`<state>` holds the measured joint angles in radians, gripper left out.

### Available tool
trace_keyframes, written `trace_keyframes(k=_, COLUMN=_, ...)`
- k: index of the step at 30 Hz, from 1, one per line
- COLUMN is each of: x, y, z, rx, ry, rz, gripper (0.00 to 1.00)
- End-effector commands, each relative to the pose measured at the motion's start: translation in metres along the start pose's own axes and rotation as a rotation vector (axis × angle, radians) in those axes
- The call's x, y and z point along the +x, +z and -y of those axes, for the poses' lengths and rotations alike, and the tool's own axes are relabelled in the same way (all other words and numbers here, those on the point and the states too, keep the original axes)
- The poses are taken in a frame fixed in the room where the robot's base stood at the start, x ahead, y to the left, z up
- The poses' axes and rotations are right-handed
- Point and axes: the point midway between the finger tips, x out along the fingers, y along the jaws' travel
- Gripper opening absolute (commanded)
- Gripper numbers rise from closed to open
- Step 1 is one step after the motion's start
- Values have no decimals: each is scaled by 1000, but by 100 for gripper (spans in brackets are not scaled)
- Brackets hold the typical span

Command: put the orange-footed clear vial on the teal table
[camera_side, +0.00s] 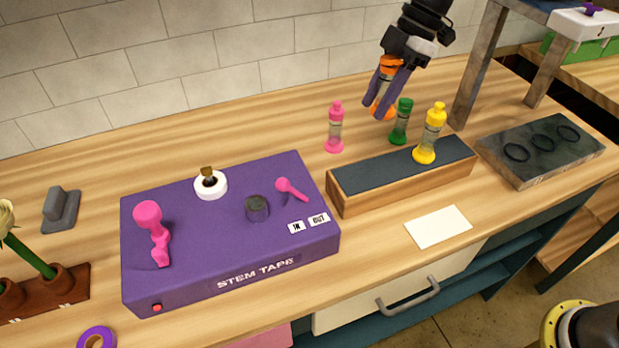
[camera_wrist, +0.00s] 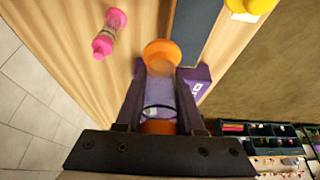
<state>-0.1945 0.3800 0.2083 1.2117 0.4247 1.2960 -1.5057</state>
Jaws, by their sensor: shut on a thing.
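The orange-footed clear vial (camera_side: 383,110) is in my gripper (camera_side: 382,97), held upright with a slight tilt above the wooden counter, behind the block with the dark top. Its orange cap shows between the purple fingers, and its orange foot is below the fingertips. In the wrist view the vial (camera_wrist: 160,68) lies between the two fingers of my gripper (camera_wrist: 162,82), foot pointing away. A raised table with a blue-teal top (camera_side: 535,6) is at the upper right; only part of its top shows.
A pink vial (camera_side: 335,128) and a green vial (camera_side: 400,122) stand close to the held vial. A yellow vial (camera_side: 430,135) stands on the dark-topped block (camera_side: 375,182). A purple stem tape box (camera_side: 230,235) is left. A grey slab with rings (camera_side: 535,150) is right.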

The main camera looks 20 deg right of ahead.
Motion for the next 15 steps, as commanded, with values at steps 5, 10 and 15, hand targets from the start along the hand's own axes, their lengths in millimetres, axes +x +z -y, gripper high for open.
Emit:
trace_keyframes(k=5, x=26, y=27, z=-26, rx=33, ry=15, rz=-4, gripper=0)
trace_keyframes(k=10, x=44, y=41, z=-29, rx=44, ry=20, rz=-8, gripper=0)
trace_keyframes(k=15, x=68, y=52, z=-29, rx=45, ry=20, rz=-8, gripper=0)
